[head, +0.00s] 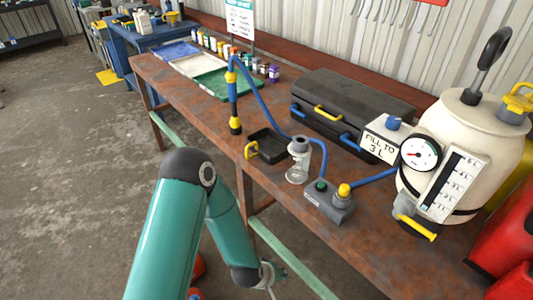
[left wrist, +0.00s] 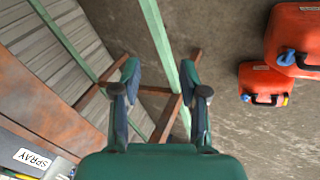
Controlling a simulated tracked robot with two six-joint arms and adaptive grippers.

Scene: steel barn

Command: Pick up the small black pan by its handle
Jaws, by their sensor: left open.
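The small black pan (head: 268,144) sits on the rusty brown workbench (head: 345,205), near its front edge. Its yellow handle (head: 251,149) points toward the front edge. My left gripper (head: 272,276) is low in the head view, in front of the bench and well apart from the pan. In the left wrist view my left gripper (left wrist: 160,82) has its two fingers spread with nothing between them. The pan does not show in that view. My right gripper is not in view.
A blue hose with a yellow-black wand (head: 234,105) stands behind-left. A black case (head: 335,105) lies behind. Red cans (left wrist: 268,82) stand on the floor.

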